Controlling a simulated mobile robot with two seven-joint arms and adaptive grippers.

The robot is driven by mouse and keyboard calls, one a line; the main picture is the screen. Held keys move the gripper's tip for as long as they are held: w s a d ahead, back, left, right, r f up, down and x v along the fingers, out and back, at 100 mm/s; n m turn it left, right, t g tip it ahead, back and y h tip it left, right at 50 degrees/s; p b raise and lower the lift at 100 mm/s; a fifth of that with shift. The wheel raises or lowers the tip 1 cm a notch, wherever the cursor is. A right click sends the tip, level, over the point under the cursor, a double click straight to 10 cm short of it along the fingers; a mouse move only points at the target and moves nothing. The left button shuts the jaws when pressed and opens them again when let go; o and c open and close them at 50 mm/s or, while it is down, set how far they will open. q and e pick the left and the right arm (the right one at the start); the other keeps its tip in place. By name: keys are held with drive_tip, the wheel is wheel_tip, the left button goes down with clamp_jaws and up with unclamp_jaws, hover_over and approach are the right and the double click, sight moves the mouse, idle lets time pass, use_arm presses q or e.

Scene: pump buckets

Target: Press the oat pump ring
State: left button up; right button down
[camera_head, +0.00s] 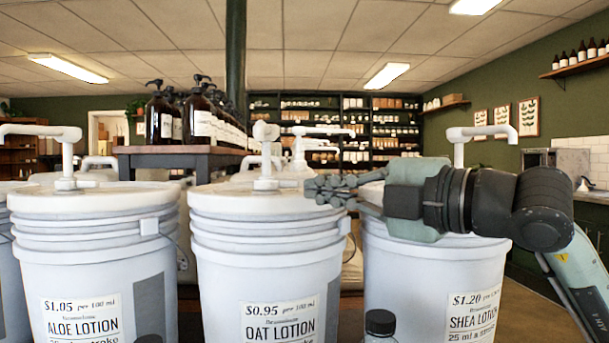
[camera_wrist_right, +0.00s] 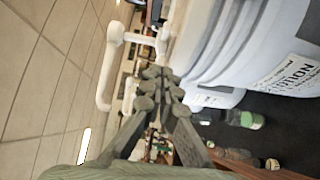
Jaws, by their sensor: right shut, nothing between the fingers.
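The oat lotion bucket (camera_head: 265,250) stands in the middle of the head view, with its label facing me. Its white pump (camera_head: 266,148) rises from the lid, with a ring-like collar (camera_head: 267,184) at the foot of the stem. My right gripper (camera_head: 318,188) is shut and empty. It lies sideways from the right, its fingertips over the right part of the oat lid in the picture, right of the collar; contact cannot be told. In the right wrist view the shut fingers (camera_wrist_right: 160,85) point towards a white pump and bucket. My left gripper is not in view.
The aloe lotion bucket (camera_head: 95,260) stands at left and the shea lotion bucket (camera_head: 425,280) at right, partly behind my right arm. A small dark-capped bottle (camera_head: 380,325) stands in front. A table (camera_head: 165,155) with brown pump bottles is behind.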

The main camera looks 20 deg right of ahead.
sight(285, 184)
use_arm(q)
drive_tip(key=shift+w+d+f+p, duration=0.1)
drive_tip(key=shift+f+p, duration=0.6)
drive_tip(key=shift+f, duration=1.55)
use_arm(e)
drive_tip(key=shift+w+a, duration=0.15)
drive_tip(key=shift+w, duration=1.5)
drive_tip(key=shift+w+a, duration=0.1)
drive_tip(key=shift+w, duration=1.55)
drive_tip(key=shift+d+f, duration=0.1)
